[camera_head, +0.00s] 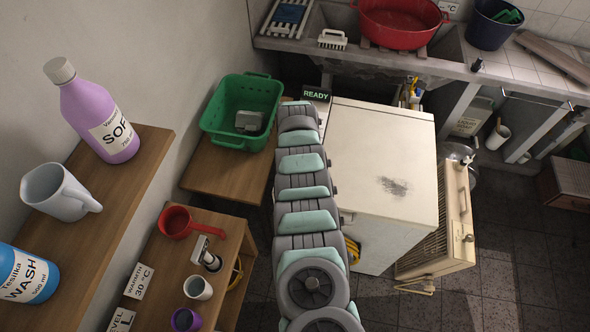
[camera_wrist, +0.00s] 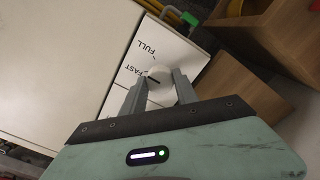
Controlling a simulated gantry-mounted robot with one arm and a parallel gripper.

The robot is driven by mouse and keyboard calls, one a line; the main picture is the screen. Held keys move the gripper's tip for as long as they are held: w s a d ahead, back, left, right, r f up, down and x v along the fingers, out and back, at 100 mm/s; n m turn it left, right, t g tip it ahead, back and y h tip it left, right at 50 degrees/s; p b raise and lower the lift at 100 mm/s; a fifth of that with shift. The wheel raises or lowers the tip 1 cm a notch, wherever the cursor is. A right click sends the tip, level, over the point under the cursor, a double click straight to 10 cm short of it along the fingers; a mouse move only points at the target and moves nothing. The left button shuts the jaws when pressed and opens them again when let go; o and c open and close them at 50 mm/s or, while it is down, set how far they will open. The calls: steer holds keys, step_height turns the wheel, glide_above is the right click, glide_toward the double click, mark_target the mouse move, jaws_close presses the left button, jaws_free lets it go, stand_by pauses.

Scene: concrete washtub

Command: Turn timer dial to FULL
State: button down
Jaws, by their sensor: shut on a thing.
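In the wrist view the round white timer dial (camera_wrist: 158,71) sits on a white panel (camera_wrist: 168,46). The black words FULL and FAST are printed beside it, FULL above FAST in the picture. A short dark mark shows on the dial by the FAST side; which word it points to is hard to tell. My gripper (camera_wrist: 160,78) has its two grey fingers on either side of the dial and is shut on it. In the head view my arm hides the dial and my gripper. A sign reading READY (camera_head: 315,94) shows by the cream machine (camera_head: 385,150).
A green basket (camera_head: 242,112) stands on a wooden surface left of my arm. A red ladle (camera_head: 190,222) and cups stand on the lower shelf. A cream radiator (camera_head: 440,225) stands right of the machine. Dark tiled floor (camera_head: 505,260) is open at right.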

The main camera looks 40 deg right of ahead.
steer(key=m+b, duration=0.1)
steer(key=m, duration=0.2)
steer(key=shift+m, duration=0.3)
steer(key=shift+m+b, duration=0.65)
steer(key=shift+m, duration=0.85)
steer(key=c, duration=0.9)
jaws_free()
steer(key=shift+c, duration=0.2)
step_height(320, 180, up, 11)
steer(key=shift+p, duration=0.4)
